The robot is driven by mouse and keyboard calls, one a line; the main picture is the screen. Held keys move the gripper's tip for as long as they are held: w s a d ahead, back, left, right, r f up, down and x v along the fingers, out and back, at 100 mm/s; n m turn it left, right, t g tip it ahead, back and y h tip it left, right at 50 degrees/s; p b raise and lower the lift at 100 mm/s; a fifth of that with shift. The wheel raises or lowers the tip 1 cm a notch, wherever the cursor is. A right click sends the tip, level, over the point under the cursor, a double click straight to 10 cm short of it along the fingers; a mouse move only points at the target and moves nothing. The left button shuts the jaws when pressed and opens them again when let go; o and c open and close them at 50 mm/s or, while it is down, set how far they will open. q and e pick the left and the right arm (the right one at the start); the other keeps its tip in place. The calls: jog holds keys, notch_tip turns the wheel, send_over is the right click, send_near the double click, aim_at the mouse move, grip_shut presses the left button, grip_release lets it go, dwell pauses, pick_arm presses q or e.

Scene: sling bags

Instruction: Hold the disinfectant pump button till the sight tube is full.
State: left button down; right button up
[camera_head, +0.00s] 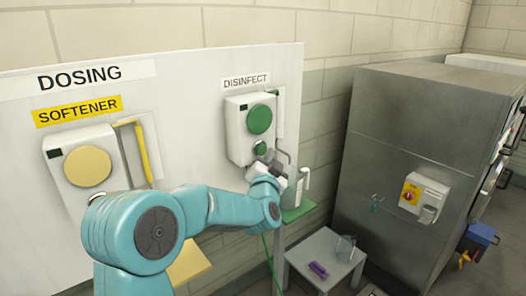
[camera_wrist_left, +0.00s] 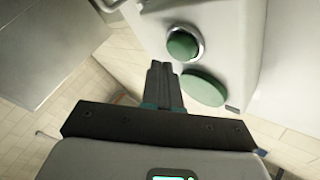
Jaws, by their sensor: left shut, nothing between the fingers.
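The disinfectant pump, a white box (camera_head: 236,131) under the DISINFECT label (camera_head: 246,82), carries a large green disc (camera_head: 260,119) and a smaller green button (camera_head: 260,147) below it. In the left wrist view the button (camera_wrist_left: 182,45) has a shiny metal ring, and the disc (camera_wrist_left: 203,88) is beside it. The sight tube (camera_head: 281,104) shows green at the box's right side, partly hidden; its level is unclear. My left gripper (camera_head: 270,160) is shut and empty, just below the button. Its fingertips (camera_wrist_left: 160,65) appear beside the button, not over it. My right gripper is out of view.
The softener pump (camera_head: 78,162) with a yellow disc and yellow tube is at left on the panel. A bottle (camera_head: 295,186) stands on a green shelf (camera_head: 297,212) near my gripper. A low table (camera_head: 325,256) and a steel cabinet (camera_head: 385,140) stand at right.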

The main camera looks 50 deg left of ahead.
pick_arm(q)
jog(key=shift+a, duration=0.1)
dwell(0.4)
jog(key=shift+a, duration=0.35)
jog(key=shift+a+b, duration=0.35)
jog(key=shift+a, duration=0.15)
dwell(3.2)
jog(key=shift+d, duration=0.95)
jog(key=shift+s+d, duration=0.15)
jog(key=shift+d, duration=1.1)
jog(key=shift+s+d, duration=0.1)
jog(key=shift+d, duration=1.15)
